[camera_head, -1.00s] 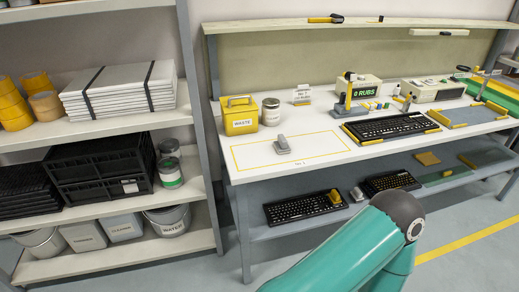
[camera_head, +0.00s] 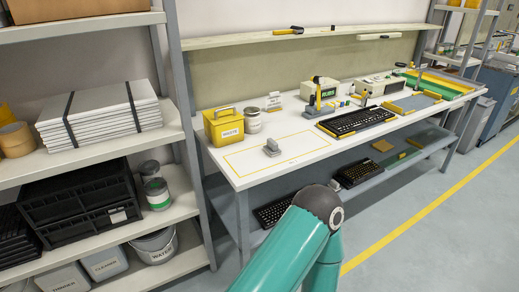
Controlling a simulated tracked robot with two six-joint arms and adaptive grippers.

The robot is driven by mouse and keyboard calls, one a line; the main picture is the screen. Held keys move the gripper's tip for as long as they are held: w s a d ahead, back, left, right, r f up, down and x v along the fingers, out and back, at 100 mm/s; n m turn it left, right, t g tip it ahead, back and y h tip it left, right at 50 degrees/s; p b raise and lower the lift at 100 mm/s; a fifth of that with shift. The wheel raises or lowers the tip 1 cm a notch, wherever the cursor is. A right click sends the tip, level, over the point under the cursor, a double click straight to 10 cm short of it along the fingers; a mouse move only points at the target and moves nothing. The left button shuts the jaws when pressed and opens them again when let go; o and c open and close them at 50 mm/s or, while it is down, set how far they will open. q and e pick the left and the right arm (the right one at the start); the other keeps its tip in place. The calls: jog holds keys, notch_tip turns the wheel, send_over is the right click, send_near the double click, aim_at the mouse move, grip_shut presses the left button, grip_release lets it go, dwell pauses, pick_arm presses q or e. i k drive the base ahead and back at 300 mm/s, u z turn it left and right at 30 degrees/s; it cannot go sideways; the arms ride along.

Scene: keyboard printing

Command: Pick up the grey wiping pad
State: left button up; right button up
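A small grey block with a raised grip, which looks like the grey wiping pad (camera_head: 271,148), sits on the white bench top (camera_head: 255,180). It lies inside a thin yellow outlined rectangle, near the middle of that area. Nothing touches it. One of my teal arms crosses the bottom middle of the view, in front of the bench; its gripper is out of sight. My other gripper does not show either.
A yellow waste box (camera_head: 223,126) and a can (camera_head: 253,121) stand behind the outlined area. A black keyboard (camera_head: 357,121) lies to the right. A loaded shelf rack (camera_head: 95,147) stands left. Grey floor (camera_head: 440,220) is open at right.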

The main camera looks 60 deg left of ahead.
aim_at(271, 148)
jog(key=z, duration=2.1)
jog(key=i, duration=0.1)
jog(key=u, duration=3.55)
jog(key=i, duration=0.7)
